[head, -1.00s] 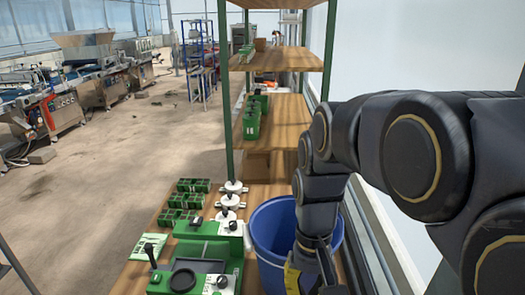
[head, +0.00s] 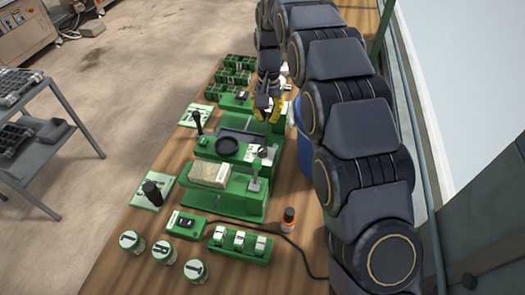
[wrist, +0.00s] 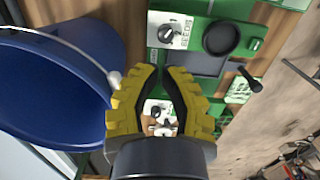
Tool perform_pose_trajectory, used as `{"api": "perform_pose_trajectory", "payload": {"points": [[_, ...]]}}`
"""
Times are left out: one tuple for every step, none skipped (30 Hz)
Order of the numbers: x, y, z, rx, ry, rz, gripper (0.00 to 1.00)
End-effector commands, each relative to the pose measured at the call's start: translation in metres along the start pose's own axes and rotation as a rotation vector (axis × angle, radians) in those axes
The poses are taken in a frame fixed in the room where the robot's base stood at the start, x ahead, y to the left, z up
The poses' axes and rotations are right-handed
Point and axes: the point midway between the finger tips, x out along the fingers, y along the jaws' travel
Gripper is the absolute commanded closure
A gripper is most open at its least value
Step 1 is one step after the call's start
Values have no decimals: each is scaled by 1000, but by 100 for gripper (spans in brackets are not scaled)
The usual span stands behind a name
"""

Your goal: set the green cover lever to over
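A green seeder with a dark tray stands mid-bench. Which control is the cover lever I cannot tell for sure. My gripper (head: 271,108) hangs above the seeder's far right part. In the wrist view its yellow fingers (wrist: 161,70) are a little apart, with nothing between the tips; white fittings show beyond them.
A blue bucket (wrist: 60,85) is close beside my gripper. Nearer on the bench are a second green station with a tan block (head: 209,174), a black-handled stamp (head: 152,192), a small brown bottle (head: 288,219), green-and-white jars (head: 194,270) and a cable. Green seed cells (head: 235,75) lie at the back.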

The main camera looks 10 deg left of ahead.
Motion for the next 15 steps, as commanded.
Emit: {"api": "perform_pose_trajectory", "payload": {"points": [[0, -1, 0, 0, 0, 0, 100], [0, -1, 0, 0, 0, 0, 100], [0, 0, 0, 0, 0, 0, 100], [0, 0, 0, 0, 0, -1, 100], [0, 0, 0, 0, 0, 0, 100], [0, 0, 0, 0, 0, 0, 100], [0, 0, 0, 0, 0, 0, 100], [0, 0, 0, 0, 0, 0, 100], [0, 0, 0, 0, 0, 0, 100], [1, 0, 0, 0, 0, 0, 100], [2, 0, 0, 0, 0, 0, 100], [5, 0, 0, 0, -1, 0, 100], [7, 0, 0, 0, -2, 0, 100], [10, 0, 0, 0, -3, 1, 100], [16, 0, 1, 0, -4, 1, 100]]}}
